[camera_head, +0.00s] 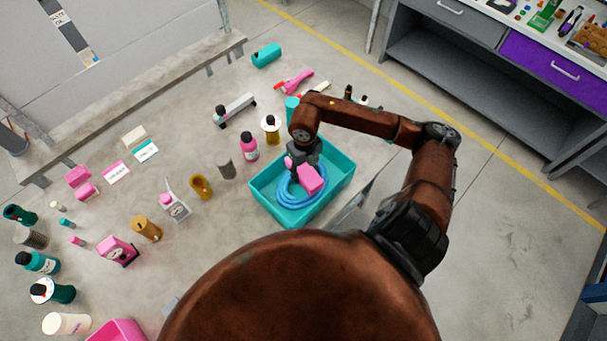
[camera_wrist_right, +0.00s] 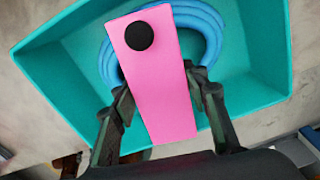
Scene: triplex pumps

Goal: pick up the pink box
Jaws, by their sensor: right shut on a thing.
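The pink box (camera_head: 311,179) is over the teal tray (camera_head: 344,178) in the head view. In the right wrist view the pink box (camera_wrist_right: 160,85) shows a black round spot near its far end. My right gripper (camera_wrist_right: 163,92) is shut on the pink box, with one finger at each long side. In the head view my right gripper (camera_head: 302,165) reaches down from above the tray. I cannot tell how far the box is above the tray floor. My left gripper does not show.
A blue coiled hose (camera_head: 287,194) lies in the tray beneath the box. Several other items crowd the table's left. A grey cabinet (camera_head: 470,70) stands at upper right.

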